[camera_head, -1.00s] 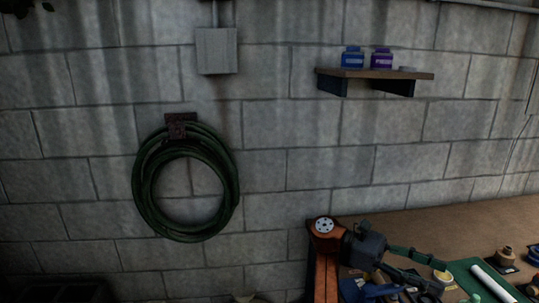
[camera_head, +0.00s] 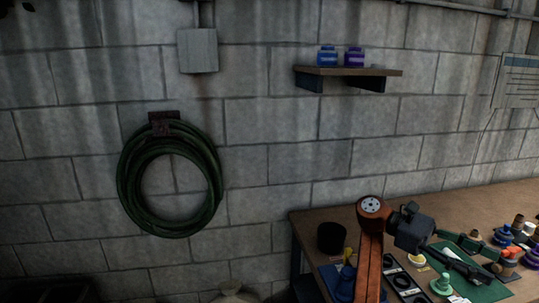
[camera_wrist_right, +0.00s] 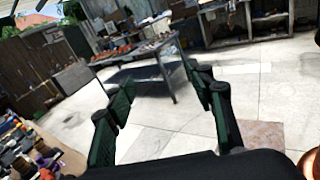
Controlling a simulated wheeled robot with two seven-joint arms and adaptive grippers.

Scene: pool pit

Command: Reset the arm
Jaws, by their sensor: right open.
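My right arm (camera_head: 371,245), orange with a dark wrist, rises from the bottom of the head view and bends to the right. My right gripper (camera_head: 487,262) is above the workbench with its dark green fingers pointing right. In the right wrist view the gripper (camera_wrist_right: 158,80) shows two fingers spread apart with nothing between them. My left gripper is not in view.
The workbench (camera_head: 420,205) carries a black cup (camera_head: 331,237), a green mat (camera_head: 501,290) and several small parts near my right arm. A shelf (camera_head: 347,71) and a green hose (camera_head: 212,185) are on the block wall. The wrist view shows a far table (camera_wrist_right: 170,50) and open floor.

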